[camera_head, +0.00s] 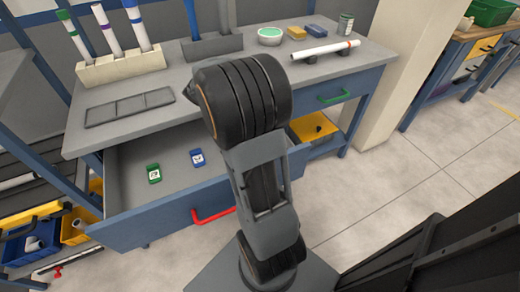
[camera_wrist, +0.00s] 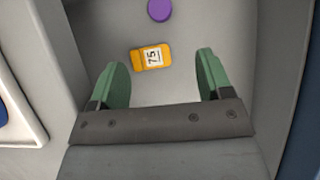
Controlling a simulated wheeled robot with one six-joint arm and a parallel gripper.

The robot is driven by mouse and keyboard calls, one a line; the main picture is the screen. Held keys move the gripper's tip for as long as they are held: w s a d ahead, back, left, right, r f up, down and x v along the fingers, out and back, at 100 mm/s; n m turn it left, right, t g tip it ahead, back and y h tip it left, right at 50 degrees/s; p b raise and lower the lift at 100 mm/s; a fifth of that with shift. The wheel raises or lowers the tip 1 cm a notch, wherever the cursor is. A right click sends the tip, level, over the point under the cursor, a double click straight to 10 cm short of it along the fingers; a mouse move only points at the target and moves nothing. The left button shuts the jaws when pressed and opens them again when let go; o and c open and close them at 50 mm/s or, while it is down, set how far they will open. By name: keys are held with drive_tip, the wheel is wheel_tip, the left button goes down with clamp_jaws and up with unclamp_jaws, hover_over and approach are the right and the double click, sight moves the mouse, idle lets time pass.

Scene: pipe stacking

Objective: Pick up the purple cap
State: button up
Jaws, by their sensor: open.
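The purple cap (camera_wrist: 159,10) is a round purple disc at the top edge of the wrist view, partly cut off by the frame. It lies on a light grey surface. My gripper (camera_wrist: 161,62) is open with two green fingers, and nothing is held between them. The cap is beyond the fingertips, roughly centred between them. In the head view my arm hides the gripper, and I cannot see the cap there.
A yellow block labelled 75 (camera_wrist: 151,57) lies between the fingertips and the cap. Grey walls flank the surface. In the head view, the open drawer (camera_head: 130,228) holds a green block (camera_head: 153,173) and a blue block (camera_head: 198,157).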

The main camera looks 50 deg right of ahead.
drive_tip(key=b+x, duration=0.2)
drive_tip(key=x, duration=0.7)
drive_tip(key=shift+d+f+b, duration=0.1)
drive_tip(key=shift+d+b, duration=0.1)
drive_tip(key=shift+b, duration=0.1)
drive_tip(key=shift+b+x, duration=1.25)
drive_tip(key=shift+x, duration=1.4)
drive_tip(key=shift+s, duration=0.1)
drive_tip(key=c, duration=1)
drive_tip(key=shift+r, duration=0.2)
